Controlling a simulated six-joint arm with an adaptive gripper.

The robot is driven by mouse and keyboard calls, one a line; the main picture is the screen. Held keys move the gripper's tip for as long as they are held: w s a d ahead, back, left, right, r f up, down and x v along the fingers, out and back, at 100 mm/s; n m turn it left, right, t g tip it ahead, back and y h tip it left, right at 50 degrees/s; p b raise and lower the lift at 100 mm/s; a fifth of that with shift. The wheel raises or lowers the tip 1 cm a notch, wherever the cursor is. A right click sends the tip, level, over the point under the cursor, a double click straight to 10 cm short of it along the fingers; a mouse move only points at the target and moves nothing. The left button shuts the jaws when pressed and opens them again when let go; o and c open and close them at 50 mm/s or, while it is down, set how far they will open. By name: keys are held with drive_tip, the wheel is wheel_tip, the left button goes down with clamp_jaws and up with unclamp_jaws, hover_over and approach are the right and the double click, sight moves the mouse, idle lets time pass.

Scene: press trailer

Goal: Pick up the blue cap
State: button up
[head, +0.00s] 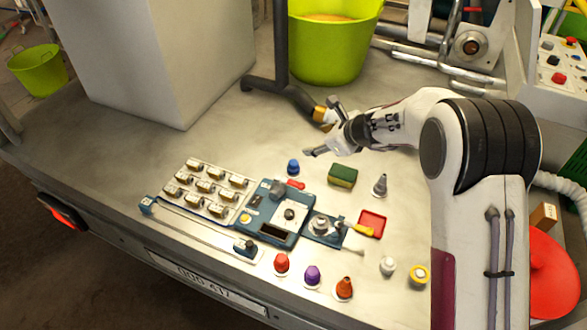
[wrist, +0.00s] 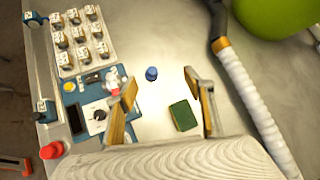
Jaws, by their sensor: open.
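The blue cap (head: 293,166) stands upright on the grey table, just behind the blue device, in the head view. It also shows in the wrist view (wrist: 151,73), standing clear of other things. My gripper (head: 322,127) is above the table, behind and to the right of the cap in the head view. In the wrist view my gripper (wrist: 160,88) has its two fingers wide apart, with the cap beyond them and between their lines. The gripper is open and empty, and apart from the cap.
A green sponge (head: 343,175) lies right of the cap. The blue device (head: 283,222) and a white tray of small parts (head: 205,187) lie nearer the front. Red (head: 281,263), purple (head: 312,274) and orange (head: 344,287) caps stand in front. A green bucket (head: 331,45) is behind.

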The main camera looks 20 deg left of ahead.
sight(296, 167)
drive_tip(key=a+f+m, duration=0.1)
drive_tip(key=f, duration=0.3)
drive_tip(key=a+f+m, duration=0.2)
drive_tip(key=f, duration=0.3)
drive_tip(key=w+a+f+m, duration=0.1)
drive_tip(key=a+f, duration=0.1)
drive_tip(key=f, duration=0.2)
drive_tip(key=shift+a+f+m, duration=0.15)
drive_tip(key=shift+a+m, duration=0.05)
drive_tip(key=shift+m, duration=0.2)
drive_tip(key=shift+w, duration=0.1)
drive_tip(key=shift+x, duration=1.25)
drive_tip(key=shift+f, duration=0.1)
drive_tip(key=shift+d+f+x, duration=0.15)
drive_tip(key=shift+x, duration=1.1)
drive_tip(key=shift+d+f+x, duration=0.1)
drive_tip(key=shift+d+x, duration=0.05)
drive_tip(key=shift+x, duration=1.1)
drive_tip(key=shift+f, duration=0.1)
drive_tip(key=c, duration=1.4)
